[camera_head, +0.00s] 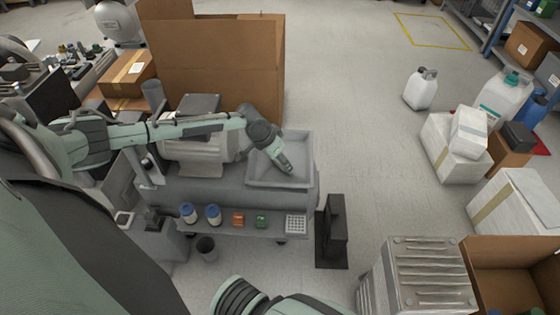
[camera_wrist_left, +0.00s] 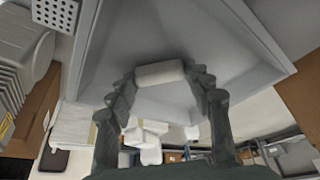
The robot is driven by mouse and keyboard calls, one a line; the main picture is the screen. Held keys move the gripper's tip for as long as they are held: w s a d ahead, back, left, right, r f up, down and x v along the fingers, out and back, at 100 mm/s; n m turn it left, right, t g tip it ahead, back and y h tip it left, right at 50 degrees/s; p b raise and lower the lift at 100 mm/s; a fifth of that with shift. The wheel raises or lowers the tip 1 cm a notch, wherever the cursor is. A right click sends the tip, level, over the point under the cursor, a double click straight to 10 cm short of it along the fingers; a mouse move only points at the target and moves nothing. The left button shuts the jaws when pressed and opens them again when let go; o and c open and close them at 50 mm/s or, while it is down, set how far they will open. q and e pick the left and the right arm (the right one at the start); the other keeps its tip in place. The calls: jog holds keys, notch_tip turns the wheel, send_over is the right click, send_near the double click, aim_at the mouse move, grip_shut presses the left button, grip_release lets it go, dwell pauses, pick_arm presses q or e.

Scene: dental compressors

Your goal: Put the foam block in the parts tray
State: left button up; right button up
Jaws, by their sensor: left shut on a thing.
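The parts tray (camera_head: 299,148) is a grey open box at the right end of the grey workbench in the head view. My left gripper (camera_head: 287,169) points down into the tray's outline, in front of its interior. In the left wrist view, the left gripper (camera_wrist_left: 165,78) is shut on the pale foam block (camera_wrist_left: 160,72), held between its fingertips. The tray's grey walls (camera_wrist_left: 240,42) surround the block in that view. I cannot tell whether the block touches the tray floor. In the head view the block is hidden by the gripper. My right gripper is out of view.
A large cardboard box (camera_head: 220,60) stands behind the bench. A black stand (camera_head: 333,232) is at its right. Open floor lies beyond.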

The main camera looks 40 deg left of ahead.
pick_arm(q)
jog(key=o, duration=0.7)
jog(key=shift+c, duration=0.2)
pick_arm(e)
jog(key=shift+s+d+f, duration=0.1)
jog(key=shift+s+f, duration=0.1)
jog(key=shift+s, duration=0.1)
pick_arm(q)
jog(key=shift+r, duration=0.1)
